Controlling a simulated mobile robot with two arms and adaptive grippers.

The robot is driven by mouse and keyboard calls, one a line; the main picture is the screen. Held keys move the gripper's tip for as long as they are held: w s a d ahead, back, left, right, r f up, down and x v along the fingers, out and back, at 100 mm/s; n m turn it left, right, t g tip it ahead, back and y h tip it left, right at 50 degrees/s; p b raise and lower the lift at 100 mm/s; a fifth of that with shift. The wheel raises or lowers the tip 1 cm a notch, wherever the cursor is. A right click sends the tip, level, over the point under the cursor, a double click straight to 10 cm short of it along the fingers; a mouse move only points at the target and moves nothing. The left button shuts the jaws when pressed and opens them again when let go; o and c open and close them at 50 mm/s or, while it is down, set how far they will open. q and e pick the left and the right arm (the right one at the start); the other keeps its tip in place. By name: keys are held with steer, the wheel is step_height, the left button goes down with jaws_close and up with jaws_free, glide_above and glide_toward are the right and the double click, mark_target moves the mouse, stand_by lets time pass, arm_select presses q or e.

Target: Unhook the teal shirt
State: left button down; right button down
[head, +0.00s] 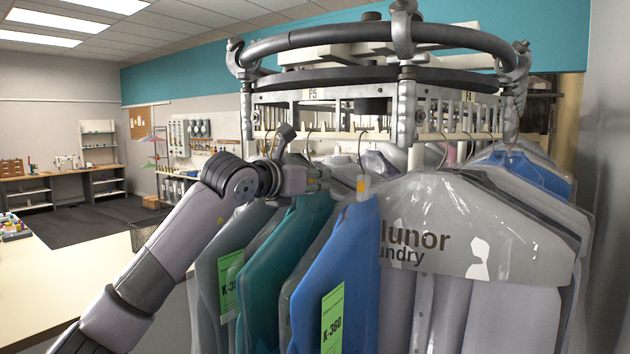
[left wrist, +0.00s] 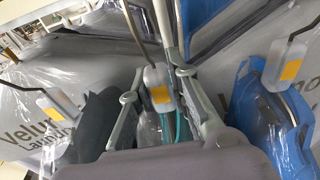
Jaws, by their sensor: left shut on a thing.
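The teal shirt (head: 296,245) hangs under clear plastic in the row of garments, between a grey garment and a blue one. My left gripper (head: 322,178) is at the top of it, just below the rail. In the left wrist view, the jaws (left wrist: 158,98) are shut around the neck of a hanger with a white block and an orange label (left wrist: 159,94). A bit of teal (left wrist: 180,128) shows just below the block. Whether its hook bears on the rail is hard to tell. My right gripper is not in view.
The round garment rail (head: 375,80) stands right above the gripper. A blue garment (head: 340,270) with a green K-360 tag hangs close on the right, a grey garment (head: 222,275) on the left. A pale counter (head: 85,275) has free room at left.

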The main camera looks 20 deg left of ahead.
arm_select(q)
steer(key=shift+r, duration=0.2)
steer(key=shift+r+p, duration=0.9)
steer(key=shift+r, duration=0.7)
steer(key=shift+s+a+f+b, duration=0.1)
steer(key=shift+s+f+b, duration=0.05)
steer(key=shift+s+b, duration=0.3)
steer(key=shift+f+b+v, duration=0.15)
steer(key=shift+b+v, duration=0.65)
steer(key=shift+v, duration=0.2)
steer(key=shift+f+b+v, duration=0.15)
steer(key=shift+b+v, duration=0.65)
steer(key=shift+v, duration=0.15)
steer(key=shift+b+v, duration=0.6)
steer(key=shift+v, duration=0.55)
steer(key=shift+f, duration=0.1)
